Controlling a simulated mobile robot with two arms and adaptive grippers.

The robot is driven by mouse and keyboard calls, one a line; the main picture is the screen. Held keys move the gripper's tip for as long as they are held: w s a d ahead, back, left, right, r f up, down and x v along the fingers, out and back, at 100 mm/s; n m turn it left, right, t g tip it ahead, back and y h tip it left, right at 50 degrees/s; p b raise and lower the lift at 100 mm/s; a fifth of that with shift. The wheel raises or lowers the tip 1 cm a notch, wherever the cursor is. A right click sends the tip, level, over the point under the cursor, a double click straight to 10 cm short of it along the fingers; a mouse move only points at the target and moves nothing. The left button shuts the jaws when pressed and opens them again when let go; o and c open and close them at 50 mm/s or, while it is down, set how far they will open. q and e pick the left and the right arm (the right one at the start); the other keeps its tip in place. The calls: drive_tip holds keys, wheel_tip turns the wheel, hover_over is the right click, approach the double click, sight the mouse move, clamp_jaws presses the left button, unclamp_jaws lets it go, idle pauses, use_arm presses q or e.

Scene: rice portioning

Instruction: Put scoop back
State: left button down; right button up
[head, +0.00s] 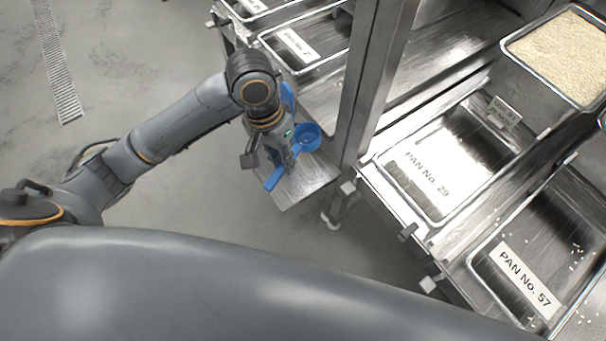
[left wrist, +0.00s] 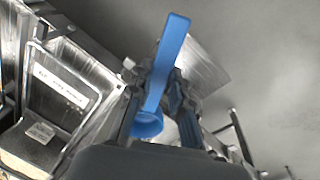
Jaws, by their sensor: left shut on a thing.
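The blue scoop shows in the head view with its round cup (head: 308,138) on the right and its handle (head: 273,181) toward the lower left. My left gripper (head: 270,158) is shut on the scoop, over a small metal shelf (head: 308,186) beside the rack post. In the left wrist view the handle (left wrist: 171,52) stands up between the fingers (left wrist: 158,92), and the cup (left wrist: 148,124) is partly hidden below them. I cannot tell whether the scoop touches the shelf. Another blue part (head: 288,94) shows behind the gripper; its shape is mostly hidden. My right gripper is out of view.
A metal post (head: 372,80) stands right of the gripper. Beyond it are pan No. 29 (head: 385,160), pan No. 57 (head: 470,262) with scattered grains, and a rice-filled pan (head: 508,45). More labelled pans (head: 262,40) stand behind. The floor at left is clear.

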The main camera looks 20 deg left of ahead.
use_arm(q)
drive_tip(key=s+d+f+m+y+b, duration=0.2)
drive_tip(key=d+f+m+b, duration=0.35)
drive_tip(key=f, duration=0.75)
drive_tip(key=shift+n, duration=0.45)
drive_tip(key=w+a+f, duration=0.2)
drive_tip(key=w+f, duration=0.1)
drive_tip(key=w+a+f, duration=0.3)
drive_tip(key=f, duration=0.1)
drive_tip(key=w+a+f+p, duration=0.1)
drive_tip(key=w+a+f, duration=0.2)
drive_tip(key=shift+a+f, duration=0.15)
drive_tip(key=shift+f, duration=0.15)
drive_tip(key=f, duration=0.3)
drive_tip(key=shift+a, duration=0.2)
drive_tip(key=shift+f, duration=0.25)
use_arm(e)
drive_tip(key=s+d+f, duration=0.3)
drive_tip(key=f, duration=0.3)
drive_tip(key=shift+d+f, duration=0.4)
use_arm(q)
drive_tip(key=shift+f, duration=0.15)
drive_tip(key=c, duration=1.2)
unclamp_jaws()
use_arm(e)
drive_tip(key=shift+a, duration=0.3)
